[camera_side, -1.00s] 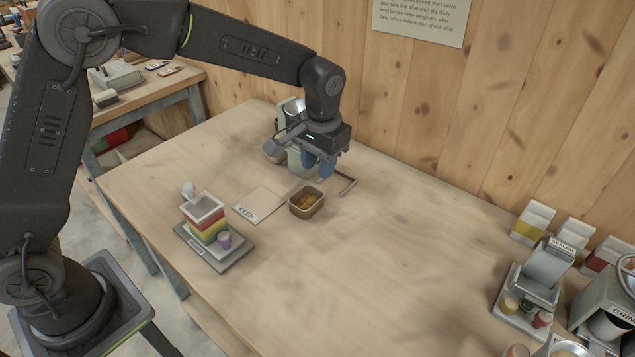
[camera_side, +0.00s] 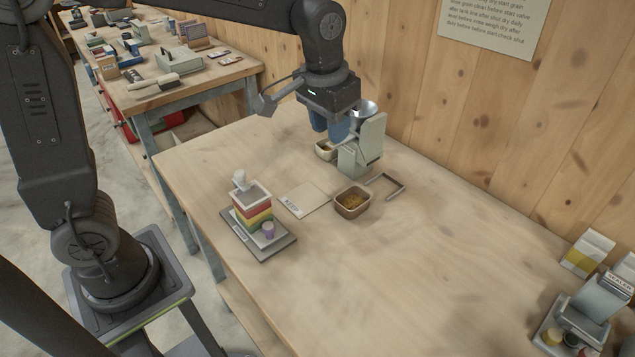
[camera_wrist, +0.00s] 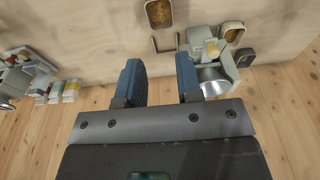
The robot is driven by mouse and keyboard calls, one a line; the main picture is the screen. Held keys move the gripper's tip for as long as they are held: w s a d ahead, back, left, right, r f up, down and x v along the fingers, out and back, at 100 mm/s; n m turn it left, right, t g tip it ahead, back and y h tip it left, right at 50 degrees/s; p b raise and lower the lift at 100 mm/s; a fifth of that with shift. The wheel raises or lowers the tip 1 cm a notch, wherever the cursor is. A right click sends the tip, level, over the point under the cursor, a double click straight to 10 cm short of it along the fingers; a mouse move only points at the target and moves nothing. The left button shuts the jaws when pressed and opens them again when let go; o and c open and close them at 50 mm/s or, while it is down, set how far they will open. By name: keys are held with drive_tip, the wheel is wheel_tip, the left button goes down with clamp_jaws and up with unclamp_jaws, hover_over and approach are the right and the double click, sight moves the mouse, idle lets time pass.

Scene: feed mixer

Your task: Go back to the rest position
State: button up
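My gripper (camera_side: 329,124) hangs above the back of the wooden bench, in front of and partly over the grey-green machine (camera_side: 366,145) with a metal funnel. In the wrist view my gripper (camera_wrist: 157,62) has its two blue fingers well apart with nothing between them. The machine also shows in the wrist view (camera_wrist: 225,62), beyond the right finger. A brown tub of yellow-brown grain (camera_side: 352,202) stands on the bench, clear of the gripper. No marker for a rest position shows.
A KEEP card (camera_side: 307,201) lies left of the tub, and a U-shaped bracket (camera_side: 390,188) lies right of it. A coloured stack (camera_side: 253,208) stands on a grey base. A small tub (camera_side: 325,151) sits beside the machine. The bench's middle is clear; the wooden wall rises behind.

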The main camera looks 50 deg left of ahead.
drive_tip(key=s+a+t, duration=0.2)
drive_tip(key=s, duration=0.7)
drive_tip(key=s+a+r+t, duration=0.1)
drive_tip(key=s+a, duration=0.2)
drive_tip(key=s, duration=0.6)
drive_tip(key=shift+s+r+t, duration=0.2)
drive_tip(key=shift+r+t, duration=0.05)
drive_tip(key=shift+t, duration=0.15)
drive_tip(key=shift+o, duration=0.2)
drive_tip(key=o, duration=0.7)
drive_tip(key=shift+o, duration=0.2)
drive_tip(key=g, duration=0.6)
hover_over(352, 207)
wheel_tip(352, 207, down, 10)
wheel_tip(352, 207, down, 14)
drive_tip(key=shift+r, duration=0.25)
